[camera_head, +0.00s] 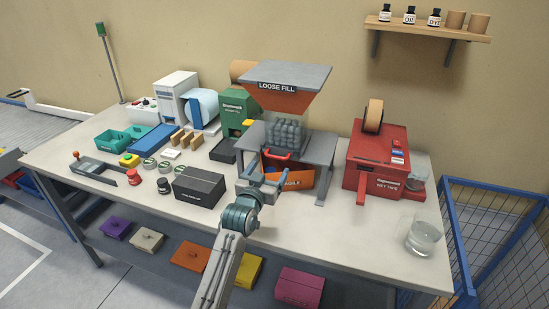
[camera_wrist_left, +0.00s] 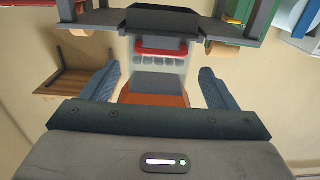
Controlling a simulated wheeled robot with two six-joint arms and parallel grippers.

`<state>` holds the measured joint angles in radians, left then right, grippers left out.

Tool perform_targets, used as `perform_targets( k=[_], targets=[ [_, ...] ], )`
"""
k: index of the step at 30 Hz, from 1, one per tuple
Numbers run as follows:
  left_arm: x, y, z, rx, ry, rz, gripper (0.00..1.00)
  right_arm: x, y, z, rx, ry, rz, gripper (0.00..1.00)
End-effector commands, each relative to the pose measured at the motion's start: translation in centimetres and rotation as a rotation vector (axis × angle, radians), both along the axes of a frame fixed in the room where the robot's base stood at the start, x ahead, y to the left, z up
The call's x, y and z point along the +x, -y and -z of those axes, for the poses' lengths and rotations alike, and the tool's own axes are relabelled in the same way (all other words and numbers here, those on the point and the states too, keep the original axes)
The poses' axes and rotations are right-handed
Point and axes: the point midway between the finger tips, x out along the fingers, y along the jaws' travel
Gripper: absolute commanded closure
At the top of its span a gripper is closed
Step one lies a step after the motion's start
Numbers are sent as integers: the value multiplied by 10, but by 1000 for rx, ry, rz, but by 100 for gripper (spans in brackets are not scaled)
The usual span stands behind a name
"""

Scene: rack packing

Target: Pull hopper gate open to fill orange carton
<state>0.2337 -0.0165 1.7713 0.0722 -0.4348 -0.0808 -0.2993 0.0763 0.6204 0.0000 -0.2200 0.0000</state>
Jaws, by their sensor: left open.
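The hopper (camera_head: 290,80), labelled LOOSE FILL, has a clear section with grey fill above a grey stand (camera_head: 318,148). A red gate handle (camera_head: 277,155) sticks out at its front; it also shows in the left wrist view (camera_wrist_left: 165,50), which looks upside down. The orange carton (camera_head: 300,179), its label partly hidden, stands under the stand; my gripper covers part of it. My left gripper (camera_head: 264,173) is open and empty, its blue fingers spread in front of and below the handle, apart from it as far as I can tell. My right gripper is out of view.
A black box (camera_head: 199,188) stands left of my gripper. A red wet-tape machine (camera_head: 376,160) stands right of the stand, and a glass (camera_head: 424,237) near the right corner. The front right tabletop is mostly clear.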

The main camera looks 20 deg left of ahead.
Motion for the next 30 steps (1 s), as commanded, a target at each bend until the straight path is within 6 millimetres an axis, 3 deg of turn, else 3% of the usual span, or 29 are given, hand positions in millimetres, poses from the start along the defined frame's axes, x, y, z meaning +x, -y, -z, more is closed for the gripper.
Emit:
perform_targets(
  k=[3,9,15,23,30],
  targets=[
    [23,1,-3,0,-1,0,19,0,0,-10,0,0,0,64],
    [50,2,-2,0,-1,0,19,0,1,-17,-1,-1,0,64],
    [61,2,0,1,0,0,19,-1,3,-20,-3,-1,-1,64],
    [62,2,0,1,-1,0,19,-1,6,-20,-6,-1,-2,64],
    [62,2,0,0,-1,0,63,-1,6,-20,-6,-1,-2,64]
  ],
)
